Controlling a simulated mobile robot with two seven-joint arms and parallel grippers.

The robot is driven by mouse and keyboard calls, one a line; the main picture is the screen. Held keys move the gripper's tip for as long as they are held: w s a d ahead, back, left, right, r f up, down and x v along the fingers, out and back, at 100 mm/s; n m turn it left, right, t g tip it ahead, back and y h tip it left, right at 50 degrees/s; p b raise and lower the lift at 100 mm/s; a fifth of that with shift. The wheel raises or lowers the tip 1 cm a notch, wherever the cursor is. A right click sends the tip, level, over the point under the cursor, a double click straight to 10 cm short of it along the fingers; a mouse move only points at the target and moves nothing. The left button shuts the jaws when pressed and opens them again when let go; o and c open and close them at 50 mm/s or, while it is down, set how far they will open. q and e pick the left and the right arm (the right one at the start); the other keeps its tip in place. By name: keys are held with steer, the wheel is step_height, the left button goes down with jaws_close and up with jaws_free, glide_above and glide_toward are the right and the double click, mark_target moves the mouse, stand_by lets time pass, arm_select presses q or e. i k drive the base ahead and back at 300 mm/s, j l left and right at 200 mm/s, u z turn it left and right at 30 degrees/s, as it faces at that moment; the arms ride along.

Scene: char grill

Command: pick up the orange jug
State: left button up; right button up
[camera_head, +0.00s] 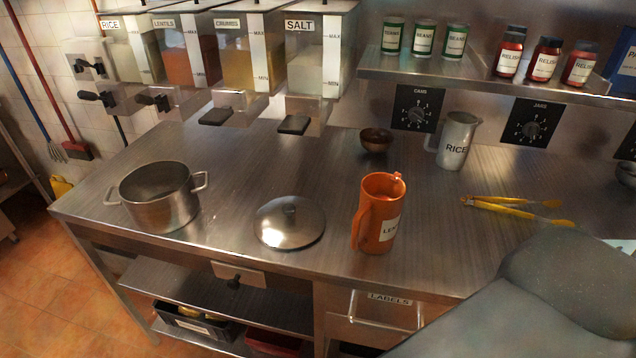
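The orange jug (378,215) stands upright on the steel counter (230,215), near the front edge and right of the middle. Its handle points to the left and front, and a white label with partly visible letters faces right. Nothing touches it. A large grey rounded shape, apparently my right arm, fills the lower right corner. Its gripper is outside the picture. My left arm and gripper are not in the picture.
A lid (290,222) lies left of the jug, and a steel pot (160,196) stands further left. Behind are a small bowl (376,140) and a grey RICE jug (455,141). Yellow tongs (518,208) lie to the right. Dispensers (315,60) hang above the back.

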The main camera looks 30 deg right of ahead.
mark_target(376, 221)
steer(key=z, duration=1.4)
